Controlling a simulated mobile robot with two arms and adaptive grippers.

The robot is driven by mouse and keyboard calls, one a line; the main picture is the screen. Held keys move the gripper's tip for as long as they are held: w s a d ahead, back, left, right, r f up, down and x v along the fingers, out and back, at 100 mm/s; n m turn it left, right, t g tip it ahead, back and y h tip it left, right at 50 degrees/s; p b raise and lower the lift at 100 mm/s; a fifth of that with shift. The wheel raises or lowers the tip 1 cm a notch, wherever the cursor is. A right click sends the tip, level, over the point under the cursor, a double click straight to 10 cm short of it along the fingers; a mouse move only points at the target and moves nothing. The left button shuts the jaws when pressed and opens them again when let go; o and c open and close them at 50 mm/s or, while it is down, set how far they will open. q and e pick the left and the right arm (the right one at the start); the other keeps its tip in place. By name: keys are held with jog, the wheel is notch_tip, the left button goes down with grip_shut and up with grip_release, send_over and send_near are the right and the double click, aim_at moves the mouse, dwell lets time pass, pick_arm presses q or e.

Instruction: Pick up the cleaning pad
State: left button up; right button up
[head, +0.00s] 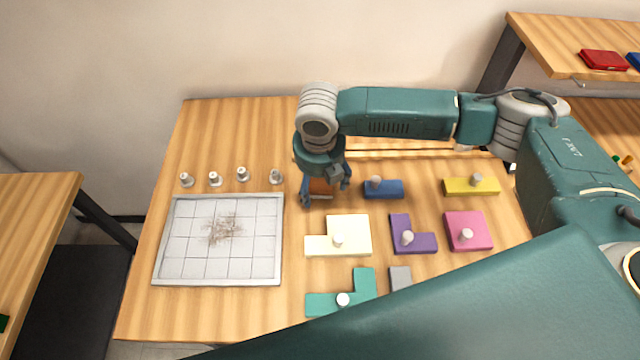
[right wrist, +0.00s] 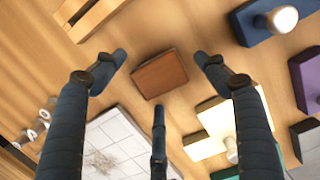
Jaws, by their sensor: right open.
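The cleaning pad appears to be the small brown block (head: 321,187) on the table, right of the white grid board's top corner. In the head view it is partly hidden by my right gripper (head: 326,188), which points down over it. In the right wrist view the brown pad (right wrist: 160,74) lies flat. The open dark fingers of my right gripper (right wrist: 161,62) spread around it in the picture, with visible gaps on all sides. I cannot tell the exact height of the fingertips above the table. My left gripper is not in view.
A white grid board (head: 178,262) with a brown smudge lies at left, with several small metal pegs (head: 241,174) behind it. Knobbed blocks stand close by: blue (head: 390,190), cream (head: 350,228), purple (head: 422,242), pink (head: 480,222), yellow (head: 460,187) and teal (head: 364,280).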

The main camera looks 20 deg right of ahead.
aim_at(320, 186)
jog(key=shift+f, duration=0.35)
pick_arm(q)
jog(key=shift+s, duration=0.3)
pick_arm(e)
jog(key=c, duration=1.4)
pick_arm(q)
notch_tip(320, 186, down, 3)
jog(key=b, duration=0.2)
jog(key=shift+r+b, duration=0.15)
jog(key=shift+b, duration=0.25)
pick_arm(e)
notch_tip(320, 186, up, 20)
jog(key=shift+r, duration=0.1)
